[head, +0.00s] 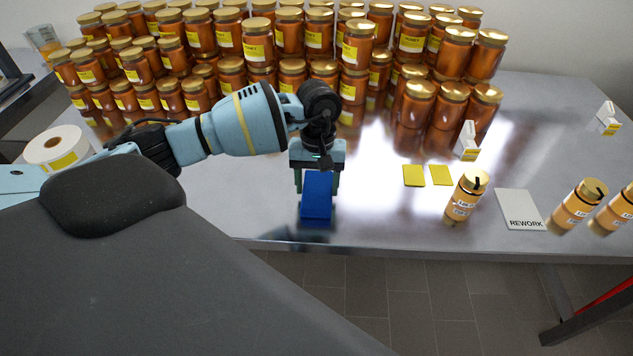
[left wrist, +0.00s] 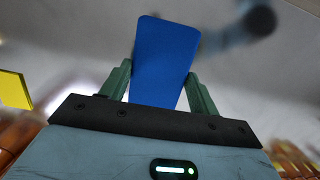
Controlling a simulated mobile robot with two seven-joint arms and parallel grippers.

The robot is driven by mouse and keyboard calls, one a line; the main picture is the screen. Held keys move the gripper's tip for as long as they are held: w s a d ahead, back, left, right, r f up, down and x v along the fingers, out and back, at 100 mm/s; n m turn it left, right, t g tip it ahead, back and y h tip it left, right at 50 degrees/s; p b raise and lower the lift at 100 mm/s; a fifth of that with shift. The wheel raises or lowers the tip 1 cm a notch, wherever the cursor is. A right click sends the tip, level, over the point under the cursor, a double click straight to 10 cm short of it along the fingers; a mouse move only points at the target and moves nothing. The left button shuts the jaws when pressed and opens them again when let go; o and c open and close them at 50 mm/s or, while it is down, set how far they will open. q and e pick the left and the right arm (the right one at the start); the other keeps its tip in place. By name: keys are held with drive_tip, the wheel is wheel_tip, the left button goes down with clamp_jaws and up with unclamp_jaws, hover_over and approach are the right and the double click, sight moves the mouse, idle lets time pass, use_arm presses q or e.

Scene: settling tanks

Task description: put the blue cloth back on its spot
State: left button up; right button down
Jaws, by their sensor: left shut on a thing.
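The blue cloth (head: 316,196) is a flat blue rectangle at the front of the metal table, left of the middle. My left gripper (head: 317,184) comes down over it from behind and is shut on it, one finger at each side. In the left wrist view the cloth (left wrist: 165,60) stands out between the two green fingers of my left gripper (left wrist: 160,85). I cannot tell whether the cloth touches the table. No marked spot for the cloth can be made out. My right gripper is not in view.
Many honey jars (head: 290,40) stand stacked along the back. Two yellow cards (head: 426,175), a jar (head: 466,196) and a REWORK card (head: 519,209) lie or stand to the right. A label roll (head: 58,148) is at the left. The table's front edge is close to the cloth.

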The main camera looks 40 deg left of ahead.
sight(318, 181)
use_arm(q)
drive_tip(key=shift+f, duration=0.2)
drive_tip(key=o, duration=0.9)
drive_tip(key=shift+o, duration=0.2)
drive_tip(key=shift+r, duration=0.1)
wheel_tip(318, 181, up, 12)
drive_tip(key=w, duration=0.1)
drive_tip(key=shift+w+a+b, duration=0.25)
drive_tip(key=shift+a+b, duration=0.15)
drive_tip(key=shift+a, duration=0.05)
